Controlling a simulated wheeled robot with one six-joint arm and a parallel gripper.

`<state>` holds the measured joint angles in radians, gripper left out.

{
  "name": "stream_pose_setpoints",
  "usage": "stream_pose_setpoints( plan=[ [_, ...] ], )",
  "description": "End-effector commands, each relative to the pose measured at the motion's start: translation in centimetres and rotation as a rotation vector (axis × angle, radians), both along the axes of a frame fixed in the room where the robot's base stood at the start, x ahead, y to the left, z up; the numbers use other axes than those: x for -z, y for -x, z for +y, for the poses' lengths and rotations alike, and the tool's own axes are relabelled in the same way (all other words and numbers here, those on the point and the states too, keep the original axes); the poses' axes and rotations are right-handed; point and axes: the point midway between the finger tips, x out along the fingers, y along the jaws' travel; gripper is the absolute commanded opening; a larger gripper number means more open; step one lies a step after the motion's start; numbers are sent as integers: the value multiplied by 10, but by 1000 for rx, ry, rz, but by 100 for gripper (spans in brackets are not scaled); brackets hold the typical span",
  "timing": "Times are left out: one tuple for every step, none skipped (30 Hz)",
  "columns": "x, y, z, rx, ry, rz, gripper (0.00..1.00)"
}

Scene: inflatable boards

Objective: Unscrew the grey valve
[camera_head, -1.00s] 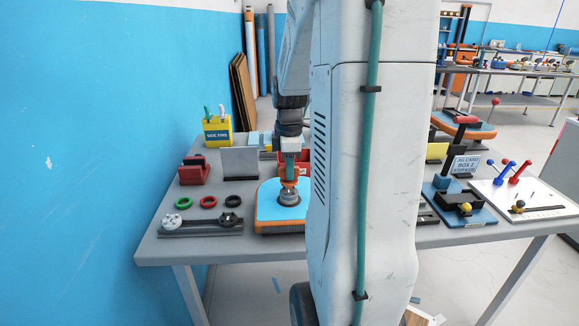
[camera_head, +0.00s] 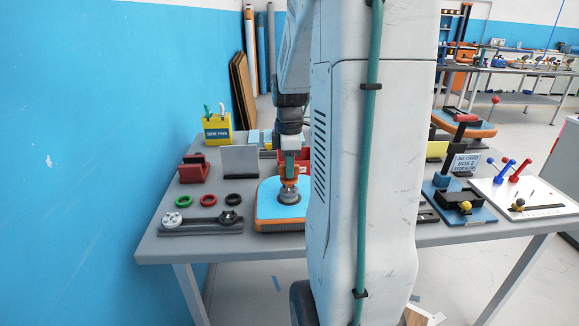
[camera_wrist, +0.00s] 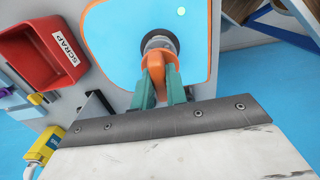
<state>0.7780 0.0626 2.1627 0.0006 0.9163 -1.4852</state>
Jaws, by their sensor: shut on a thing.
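The grey valve (camera_head: 289,195) sits on the blue-topped inflatable board with an orange rim (camera_head: 266,211), on the table left of my column. In the wrist view the valve's round grey and dark body (camera_wrist: 161,44) lies just beyond my fingertips. My gripper (camera_head: 289,178) points down at the valve from above. In the wrist view its green fingers (camera_wrist: 158,80) are shut on an orange part (camera_wrist: 155,66) at the valve. How this part joins the valve is partly hidden by the fingers.
A red scrap bin (camera_wrist: 42,58) stands beside the board. Green, red and black rings (camera_head: 208,201) and a grey rail fixture (camera_head: 200,226) lie to the left. A grey upright plate (camera_head: 240,162) stands behind. My column hides the board's right part.

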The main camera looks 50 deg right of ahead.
Motion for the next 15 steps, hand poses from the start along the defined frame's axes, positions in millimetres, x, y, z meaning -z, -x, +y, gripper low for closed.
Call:
stream_pose_setpoints(
  plan=[
    [0,0,0,0,0,0,0],
    [0,0,0,0,0,0,0],
    [0,0,0,0,0,0,0],
    [0,0,0,0,0,0,0],
    [0,0,0,0,0,0,0],
    [0,0,0,0,0,0,0],
    [0,0,0,0,0,0,0],
    [0,0,0,0,0,0,0],
    [1,0,0,0,0,0,0],
    [1,0,0,0,0,0,0],
    [2,0,0,0,0,0,0],
    [2,0,0,0,0,0,0],
    [3,0,0,0,0,0,0],
    [4,0,0,0,0,0,0],
    [5,0,0,0,0,0,0]
  ],
)
